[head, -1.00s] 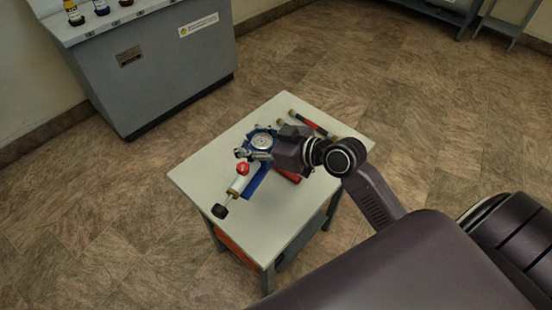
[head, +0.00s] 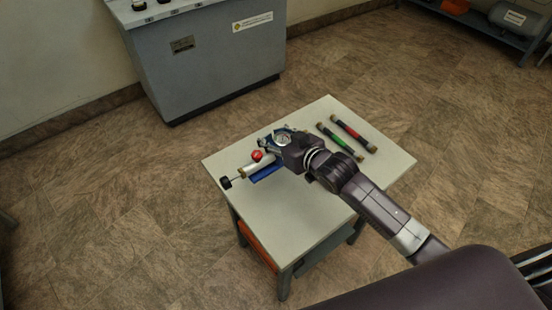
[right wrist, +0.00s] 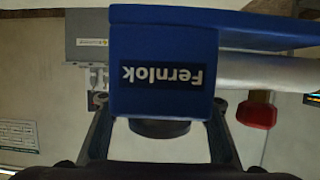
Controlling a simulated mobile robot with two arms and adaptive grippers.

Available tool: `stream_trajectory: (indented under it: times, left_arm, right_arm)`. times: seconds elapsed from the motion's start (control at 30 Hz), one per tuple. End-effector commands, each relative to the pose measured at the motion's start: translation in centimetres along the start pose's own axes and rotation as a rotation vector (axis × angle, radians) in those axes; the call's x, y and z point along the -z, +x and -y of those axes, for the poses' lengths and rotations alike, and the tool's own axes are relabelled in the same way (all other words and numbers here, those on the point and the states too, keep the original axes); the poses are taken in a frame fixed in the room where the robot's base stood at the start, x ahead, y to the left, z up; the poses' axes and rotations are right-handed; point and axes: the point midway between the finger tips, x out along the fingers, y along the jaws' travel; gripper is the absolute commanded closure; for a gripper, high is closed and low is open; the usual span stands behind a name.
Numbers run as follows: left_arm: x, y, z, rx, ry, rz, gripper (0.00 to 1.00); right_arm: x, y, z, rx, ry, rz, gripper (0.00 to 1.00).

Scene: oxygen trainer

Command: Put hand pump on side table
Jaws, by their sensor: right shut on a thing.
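The hand pump (head: 258,168) has a silver barrel, a blue body, a round gauge, a red knob and a black-ended rod pointing left. It shows over the left and back part of the side table (head: 295,215). My right gripper (head: 290,146) is shut on the pump's gauge end. In the right wrist view the pump's blue block (right wrist: 165,95), with an upside-down "Fernlok" label, sits between my fingers. I cannot tell whether the pump touches the tabletop. My left gripper is not in view.
A green-banded tube (head: 338,140) and a red-banded tube (head: 354,133) lie on the table right of my gripper. A grey console (head: 205,55) stands behind.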

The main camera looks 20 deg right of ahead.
Motion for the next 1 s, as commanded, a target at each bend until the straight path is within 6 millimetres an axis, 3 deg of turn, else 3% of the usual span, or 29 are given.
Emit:
stream_trajectory:
  times: [0.1,0.3,0.47,0.7,1.0]
  left_arm:
    - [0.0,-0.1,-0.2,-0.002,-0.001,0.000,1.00]
    - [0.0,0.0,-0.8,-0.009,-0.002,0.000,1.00]
    - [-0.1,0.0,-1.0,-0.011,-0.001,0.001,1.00]
    - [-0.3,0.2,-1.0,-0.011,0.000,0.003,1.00]
    - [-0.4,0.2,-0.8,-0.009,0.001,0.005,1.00]
  right_arm:
    - [-2.9,1.0,0.1,0.000,0.001,0.000,1.00]
    - [-5.9,2.3,0.0,0.001,0.002,-0.004,1.00]
    - [-6.9,2.6,0.0,0.001,0.001,-0.005,1.00]
    - [-9.8,3.7,0.0,0.000,0.002,-0.004,1.00]
    - [-10.1,3.8,0.0,0.001,0.001,-0.006,1.00]
